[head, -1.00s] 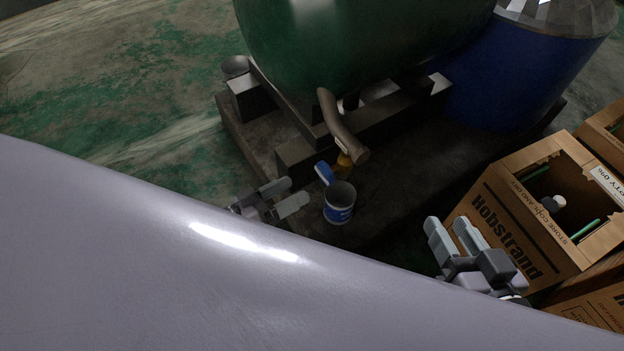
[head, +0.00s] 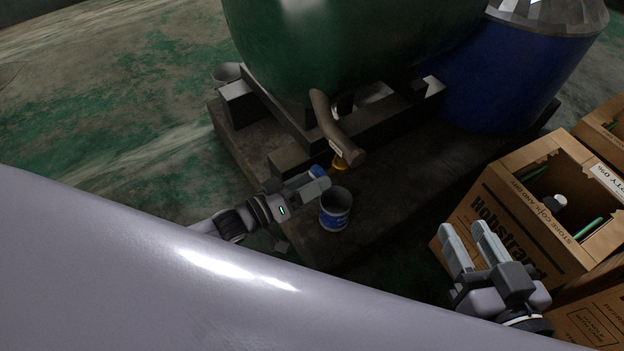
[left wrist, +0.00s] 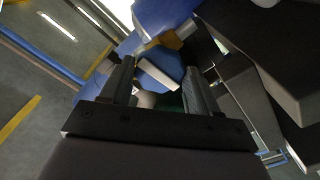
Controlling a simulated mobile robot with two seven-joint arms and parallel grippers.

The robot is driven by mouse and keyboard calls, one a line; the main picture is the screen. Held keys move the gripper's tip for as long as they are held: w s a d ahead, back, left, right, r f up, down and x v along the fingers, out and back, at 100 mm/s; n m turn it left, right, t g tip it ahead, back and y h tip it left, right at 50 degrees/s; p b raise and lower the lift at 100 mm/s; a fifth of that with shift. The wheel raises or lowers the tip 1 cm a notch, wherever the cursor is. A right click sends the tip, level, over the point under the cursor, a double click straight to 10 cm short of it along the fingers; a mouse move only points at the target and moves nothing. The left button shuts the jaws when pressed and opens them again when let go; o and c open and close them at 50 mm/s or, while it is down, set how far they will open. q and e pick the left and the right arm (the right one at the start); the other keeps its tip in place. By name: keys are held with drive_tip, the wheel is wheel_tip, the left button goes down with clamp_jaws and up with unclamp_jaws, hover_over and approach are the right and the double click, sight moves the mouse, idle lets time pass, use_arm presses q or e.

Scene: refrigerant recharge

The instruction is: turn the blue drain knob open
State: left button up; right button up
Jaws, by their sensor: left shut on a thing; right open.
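The blue drain knob (head: 318,171) sits beside a yellow brass fitting (head: 342,164) under the tan pipe of the green tank. My left gripper (head: 314,184) is shut on the knob, and its fingers hide most of it in the head view. In the left wrist view a blue faceted part with a white strip, the knob (left wrist: 158,72), shows between the two fingers (left wrist: 157,85). My right gripper (head: 466,230) is open and empty, in front of the cardboard box.
A blue-and-white can (head: 335,213) stands open just below the knob. The green tank (head: 330,50) rests on a dark frame, with a blue drum (head: 510,75) at its right. A Hobstrand cardboard box (head: 490,205) holding bottles stands at the right.

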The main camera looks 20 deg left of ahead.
use_arm(q)
drive_tip(key=n, duration=0.3)
drive_tip(key=shift+s+a, duration=0.1)
drive_tip(key=n, duration=0.4)
drive_tip(key=shift+n, duration=0.3)
drive_tip(key=n, duration=0.4)
drive_tip(key=shift+n+b, duration=0.3)
drive_tip(key=shift+b, duration=0.1)
drive_tip(key=shift+f, duration=0.1)
